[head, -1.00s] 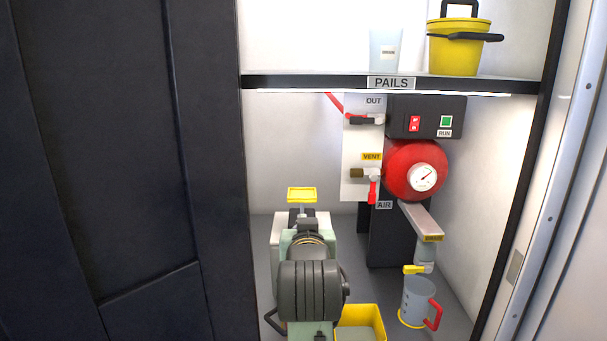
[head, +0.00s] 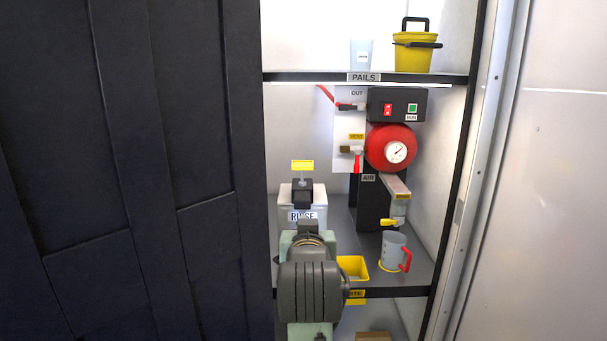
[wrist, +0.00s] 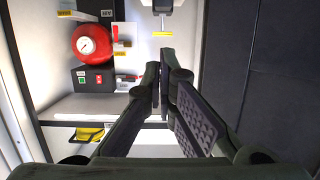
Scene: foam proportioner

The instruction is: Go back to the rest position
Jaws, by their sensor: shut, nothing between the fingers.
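My gripper (wrist: 163,85) shows in the wrist view, its dark fingers close together with nothing between them. It points into the cabinet and touches nothing that I can see. In the head view my arm covers the gripper, in front of the middle shelf (head: 425,276). The foam unit with its red round tank (head: 388,150) and white gauge stands behind, to the right of my arm. It also shows in the wrist view, where the tank (wrist: 90,45) is at the upper left and the scene is upside down.
A white RINSE box (head: 314,196) stands behind my arm. A yellow bin (head: 354,267) and a grey jug (head: 393,252) with a red handle stand right of it. A yellow pail (head: 415,53) is on the top shelf. A dark panel (head: 130,180) fills the left; a cabinet post (head: 468,150) bounds the right.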

